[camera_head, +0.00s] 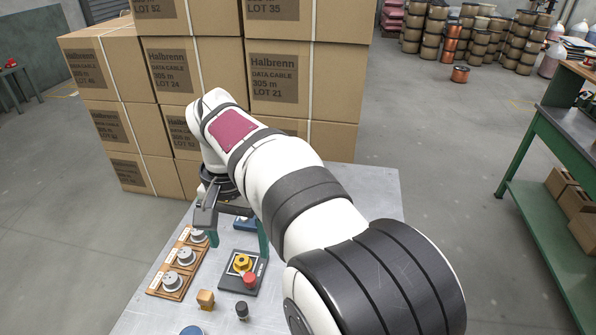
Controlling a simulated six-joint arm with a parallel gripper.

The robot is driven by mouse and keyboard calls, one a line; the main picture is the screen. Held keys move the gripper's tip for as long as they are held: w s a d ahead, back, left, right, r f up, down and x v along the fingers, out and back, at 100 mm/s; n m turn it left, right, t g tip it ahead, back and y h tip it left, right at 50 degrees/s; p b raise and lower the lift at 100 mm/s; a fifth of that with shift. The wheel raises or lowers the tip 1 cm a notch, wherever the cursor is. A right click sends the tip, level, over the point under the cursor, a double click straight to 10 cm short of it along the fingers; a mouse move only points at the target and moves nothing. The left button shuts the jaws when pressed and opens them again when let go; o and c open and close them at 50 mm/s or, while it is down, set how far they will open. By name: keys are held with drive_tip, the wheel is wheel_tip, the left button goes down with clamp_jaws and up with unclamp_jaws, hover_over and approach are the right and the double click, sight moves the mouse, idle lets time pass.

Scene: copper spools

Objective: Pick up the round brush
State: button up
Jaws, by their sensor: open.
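My gripper (238,241) is open above the grey table (352,190), its two green fingers spread apart and pointing down. Nothing shows held between them. I cannot clearly make out the round brush. A small tan, wood-coloured piece (205,299) near the front of the table might be it. A short dark cylinder (242,310) stands to the right of that piece. A blue round thing (193,330) is cut off by the bottom edge. My arm hides much of the table's right side.
A dark control box (231,282) with a yellow part (242,263) and a red button (250,279) sits just below the gripper in the picture. A wooden rack (160,281) with several grey round pieces lies to the left. Stacked cartons (190,70) stand behind the table.

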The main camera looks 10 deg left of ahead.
drive_tip(key=s+d+m, duration=0.1)
drive_tip(key=s+d, duration=0.4)
drive_tip(key=d, duration=0.5)
drive_tip(key=s+d+m+y, duration=0.1)
drive_tip(key=s+d+m, duration=0.1)
drive_tip(key=s+d, duration=0.4)
drive_tip(key=d, duration=0.4)
drive_tip(key=shift+s, duration=0.2)
drive_tip(key=s+d+f, duration=0.1)
drive_tip(key=s, duration=0.2)
drive_tip(key=s+d+f+m, duration=0.1)
drive_tip(key=s+f, duration=0.1)
drive_tip(key=s, duration=0.1)
drive_tip(key=s+d+f+m, duration=0.1)
drive_tip(key=s+d, duration=0.1)
drive_tip(key=s, duration=0.1)
drive_tip(key=shift+f+y, duration=0.3)
drive_tip(key=shift+c, duration=1.1)
drive_tip(key=shift+s+f, duration=0.1)
drive_tip(key=shift+s, duration=0.05)
drive_tip(key=shift+c, duration=1.2)
